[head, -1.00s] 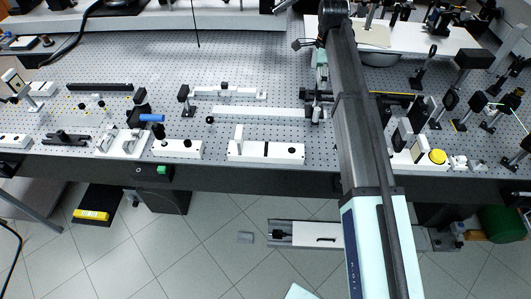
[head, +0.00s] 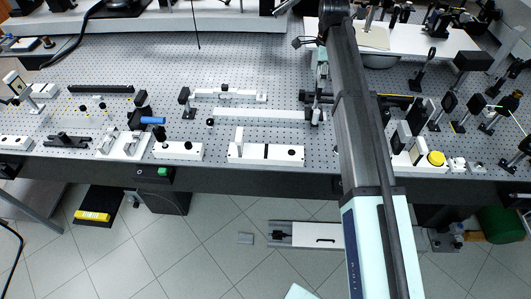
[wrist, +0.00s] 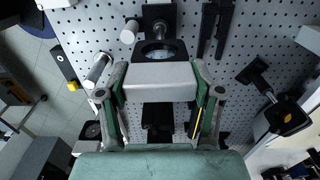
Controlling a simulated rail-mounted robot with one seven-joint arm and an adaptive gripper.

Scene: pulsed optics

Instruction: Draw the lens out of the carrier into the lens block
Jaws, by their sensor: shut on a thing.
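In the wrist view, my gripper (wrist: 160,92) has its two green-and-grey fingers closed on the sides of a pale block (wrist: 160,75). A dark round mount (wrist: 160,50) with a glassy centre, seemingly the lens, sits directly beyond the block. I cannot tell how far the lens sits within carrier or lens block. A black block (wrist: 157,118) shows below, between the fingers. In the head view, my gripper (head: 317,97) is small and partly hidden by my arm, above the right end of a long pale rail (head: 262,114).
The perforated optics table (head: 270,75) carries several mounts. Dark posts and mounts (wrist: 283,118) stand right of my gripper in the wrist view, and a pale cylinder (wrist: 98,70) stands close on the left. A white base with an upright plate (head: 265,152) lies nearer the front edge.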

